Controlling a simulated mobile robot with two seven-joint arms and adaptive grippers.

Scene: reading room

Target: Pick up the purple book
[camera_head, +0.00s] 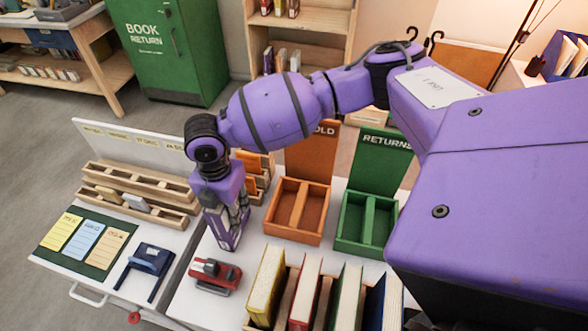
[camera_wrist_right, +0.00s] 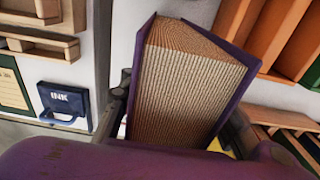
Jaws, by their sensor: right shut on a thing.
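The purple book (camera_wrist_right: 192,85) fills the middle of the right wrist view, its pale page edges facing the camera between dark purple covers. My right gripper (camera_head: 229,228) is shut on it, with a dark finger on each side of the book in the wrist view. I cannot tell whether the book touches the table. My left gripper is not in view.
A red stapler-like object (camera_head: 215,277) lies just in front of the gripper. Several upright books (camera_head: 265,287) stand in a rack at the front. An orange tray (camera_head: 275,232) and a green tray (camera_head: 345,246) stand to the right. A blue ink pad (camera_head: 152,258) and wooden racks (camera_head: 150,181) are left.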

